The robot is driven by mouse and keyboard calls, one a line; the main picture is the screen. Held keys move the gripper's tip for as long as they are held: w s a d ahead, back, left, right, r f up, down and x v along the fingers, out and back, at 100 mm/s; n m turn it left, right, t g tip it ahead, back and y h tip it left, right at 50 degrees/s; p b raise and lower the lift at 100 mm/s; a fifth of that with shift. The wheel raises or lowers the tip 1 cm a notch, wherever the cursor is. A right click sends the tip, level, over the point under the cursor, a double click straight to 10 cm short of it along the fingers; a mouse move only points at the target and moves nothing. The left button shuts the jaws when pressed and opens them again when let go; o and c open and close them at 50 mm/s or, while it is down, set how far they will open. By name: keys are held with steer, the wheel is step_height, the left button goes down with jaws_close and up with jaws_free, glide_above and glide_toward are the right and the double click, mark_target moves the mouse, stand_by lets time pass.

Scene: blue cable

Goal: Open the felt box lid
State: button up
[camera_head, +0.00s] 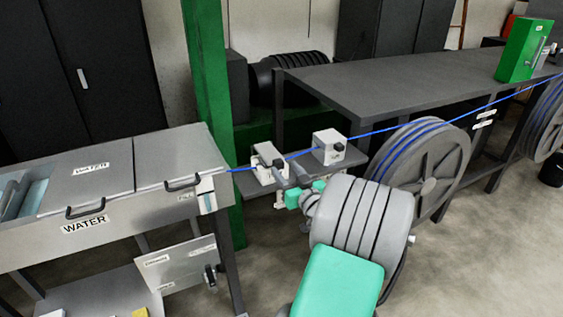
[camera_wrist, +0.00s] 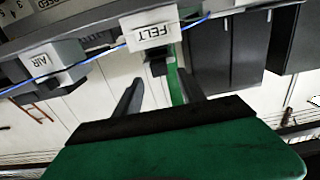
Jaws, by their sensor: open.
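The felt box (camera_wrist: 150,30) is a small white box labelled FELT, upside down in the wrist view. In the head view the left one of two small white boxes (camera_head: 265,162) appears to be it, with the blue cable (camera_head: 243,169) running to it. Its lid looks closed, though the top is not clearly seen. A small dark part (camera_wrist: 158,66) shows just below the box in the wrist view. My gripper (camera_wrist: 160,76) is open and empty, its two dark fingers apart and pointing towards the felt box, seemingly without touching it. In the head view my arm partly covers the area before the boxes.
The AIR box (camera_wrist: 42,62) stands beside the felt box. A water tank (camera_head: 130,222) with handled lids is at the left, beside a green post (camera_head: 208,75). A cable reel (camera_head: 425,170) and a dark table (camera_head: 400,80) stand at the right. Open floor lies at the lower right.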

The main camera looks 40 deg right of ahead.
mark_target(280, 164)
steer(key=shift+p+x, duration=0.3)
steer(key=shift+x, duration=1.25)
steer(key=shift+c, duration=0.4)
jaws_close()
